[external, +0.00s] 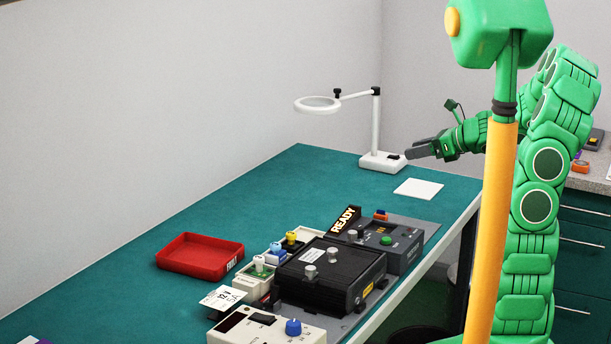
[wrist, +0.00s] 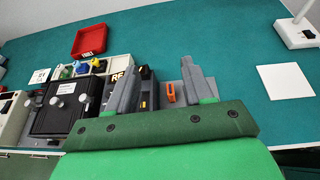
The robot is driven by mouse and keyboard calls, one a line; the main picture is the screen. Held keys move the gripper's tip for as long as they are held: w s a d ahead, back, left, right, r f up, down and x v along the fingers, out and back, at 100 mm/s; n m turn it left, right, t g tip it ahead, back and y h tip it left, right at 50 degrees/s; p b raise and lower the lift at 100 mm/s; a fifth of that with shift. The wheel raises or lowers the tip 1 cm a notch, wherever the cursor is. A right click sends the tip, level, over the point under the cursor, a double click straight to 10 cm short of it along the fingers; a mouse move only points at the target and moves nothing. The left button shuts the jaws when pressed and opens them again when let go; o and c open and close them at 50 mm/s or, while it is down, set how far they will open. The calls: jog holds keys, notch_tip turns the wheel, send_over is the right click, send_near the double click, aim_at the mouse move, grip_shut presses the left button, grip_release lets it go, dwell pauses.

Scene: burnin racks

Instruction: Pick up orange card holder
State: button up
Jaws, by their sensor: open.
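A small orange piece with a dark slot, likely the orange card holder (wrist: 170,93), shows in the wrist view between my fingers, beyond the gripper body, beside the grey device. In the external view my gripper (external: 420,148) is above the bench's far right part, near the lamp base and well away from the orange piece.
A black box with knobs (external: 330,272), a READY sign (external: 344,219) and a grey device (external: 390,240) crowd the bench's front edge. A red tray (external: 200,257) lies left. A magnifier lamp (external: 376,130) and white sheet (external: 418,188) are at the back. The green bench between is clear.

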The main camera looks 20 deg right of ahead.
send_near(385, 217)
jog(key=shift+w+a+f, duration=0.1)
jog(key=shift+w+a, duration=0.4)
jog(key=shift+x, duration=3.95)
jog(key=shift+d+f, duration=0.1)
jog(key=shift+f, duration=0.1)
jog(key=shift+c, duration=0.3)
grip_shut()
